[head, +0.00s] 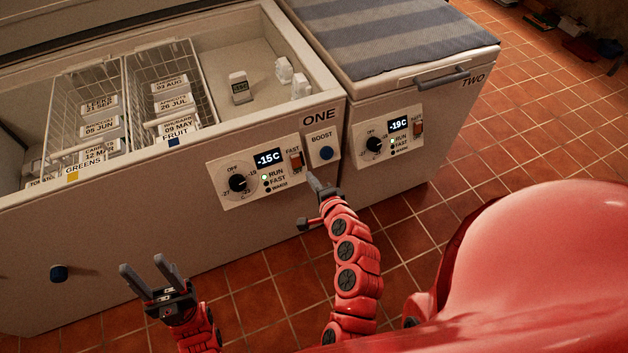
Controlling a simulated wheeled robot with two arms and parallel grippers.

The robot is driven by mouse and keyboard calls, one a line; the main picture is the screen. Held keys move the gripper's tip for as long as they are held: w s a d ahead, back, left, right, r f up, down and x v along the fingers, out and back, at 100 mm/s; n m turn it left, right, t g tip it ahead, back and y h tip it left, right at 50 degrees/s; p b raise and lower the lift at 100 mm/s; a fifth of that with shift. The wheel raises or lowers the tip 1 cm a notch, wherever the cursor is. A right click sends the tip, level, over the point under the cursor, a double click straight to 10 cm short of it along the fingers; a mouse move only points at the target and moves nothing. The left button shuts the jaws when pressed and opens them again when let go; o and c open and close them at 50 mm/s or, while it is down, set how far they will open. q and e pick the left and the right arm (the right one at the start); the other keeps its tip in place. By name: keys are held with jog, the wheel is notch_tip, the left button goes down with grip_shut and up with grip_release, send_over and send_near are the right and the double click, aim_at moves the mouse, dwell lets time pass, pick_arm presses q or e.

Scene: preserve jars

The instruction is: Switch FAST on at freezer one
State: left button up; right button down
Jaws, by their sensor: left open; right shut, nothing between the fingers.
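Freezer one (130,215) is the open white chest at left, marked ONE. Its control panel (226,172) has a dial (238,183), a display (269,158) reading -15C, and RUN, FAST and WARM lamps; the RUN lamp (265,177) looks lit green, the other two look dark. The orange FAST switch (296,160) sits at the panel's upper right. My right gripper (314,180) is shut and empty, its tip just below and right of the FAST switch; I cannot tell whether it touches the panel. My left gripper (146,268) is open and empty, low in front of the freezer.
Freezer two (400,195) stands at right, closed, with a similar panel (388,137) reading -19C. Wire baskets (190,60) hold labelled packs inside freezer one.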

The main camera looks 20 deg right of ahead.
aim_at(296, 157)
jog(key=p+x, duration=0.1)
jog(key=x, duration=0.8)
jog(key=shift+w, duration=0.25)
jog(key=shift+w+f, duration=0.15)
jog(key=shift+w+r+p, duration=0.15)
jog(key=shift+r+p, duration=0.15)
jog(key=shift+p, duration=0.7)
jog(key=shift+f+b, duration=0.3)
jog(key=shift+f, duration=0.05)
jog(key=shift+r, duration=0.15)
jog(key=shift+r+p, duration=0.65)
jog(key=shift+r, duration=0.05)
